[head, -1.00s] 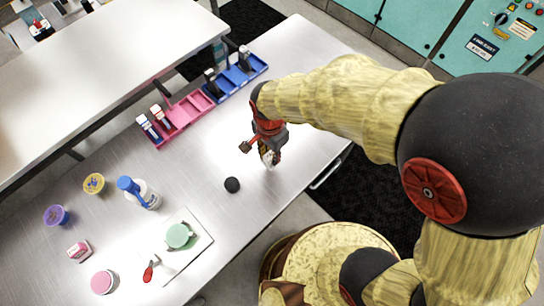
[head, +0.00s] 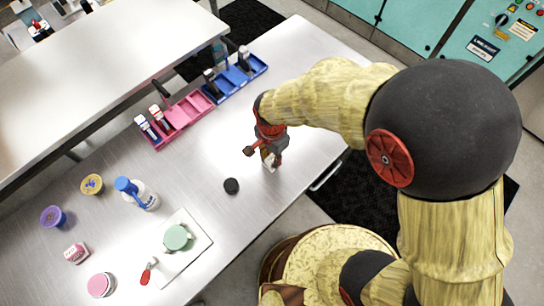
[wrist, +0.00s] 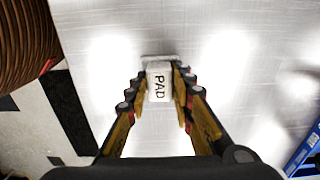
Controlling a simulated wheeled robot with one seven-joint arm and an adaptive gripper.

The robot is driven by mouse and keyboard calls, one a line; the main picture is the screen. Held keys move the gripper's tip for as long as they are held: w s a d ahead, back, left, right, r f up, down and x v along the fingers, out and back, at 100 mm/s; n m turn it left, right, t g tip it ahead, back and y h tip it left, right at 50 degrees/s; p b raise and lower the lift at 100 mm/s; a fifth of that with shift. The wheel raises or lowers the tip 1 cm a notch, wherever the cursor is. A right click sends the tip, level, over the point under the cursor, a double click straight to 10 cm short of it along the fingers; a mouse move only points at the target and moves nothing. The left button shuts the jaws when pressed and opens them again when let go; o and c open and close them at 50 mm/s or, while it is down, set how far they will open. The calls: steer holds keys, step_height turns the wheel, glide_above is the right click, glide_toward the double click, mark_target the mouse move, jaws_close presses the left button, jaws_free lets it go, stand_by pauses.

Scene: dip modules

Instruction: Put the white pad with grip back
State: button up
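The white pad with grip (wrist: 159,85) shows between my fingers in the wrist view, its white grip lettered "PAD". A grey-white edge lies at its far end. My gripper (wrist: 161,72) has its two fingertips close against the sides of the grip and appears shut on it. In the head view, my gripper (head: 270,158) points down low over the bare metal table (head: 215,225), right of a black disc. A small white part of the pad (head: 269,165) shows there; the fingers hide the rest. Whether the pad touches the table is unclear.
A pink rack (head: 183,116) with two white-labelled tools and empty compartments joins a blue rack (head: 237,76) holding black-handled items. A black disc (head: 231,186), blue-topped bottle (head: 138,193), several tubs and a white board (head: 190,248) stand leftward. Table around my gripper is clear.

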mark_target(272, 157)
steer(key=o, duration=0.3)
steer(key=shift+o, duration=0.2)
steer(key=shift+r, duration=0.1)
steer(key=w+d+r+n+t+p, duration=0.1)
steer(key=d+r, duration=0.1)
steer(key=r, duration=0.7)
steer(key=d+r+p, duration=0.1)
steer(key=d+r, duration=0.2)
steer(key=r, duration=0.6)
steer(key=s+d+r+n+t, duration=0.2)
steer(key=d+r, duration=0.4)
steer(key=d, duration=0.3)
steer(key=s+d+r+n+t, duration=0.2)
steer(key=s+d+r+n, duration=0.3)
steer(key=s+d+r, duration=0.1)
steer(key=d+r, duration=0.1)
steer(key=d, duration=0.1)
steer(key=shift+s+d+r+t, duration=0.15)
steer(key=shift+s+d+t, duration=0.15)
steer(key=shift+d, duration=0.1)
step_height(272, 157, down, 6)
steer(key=b, duration=0.5)
steer(key=shift+r, duration=0.15)
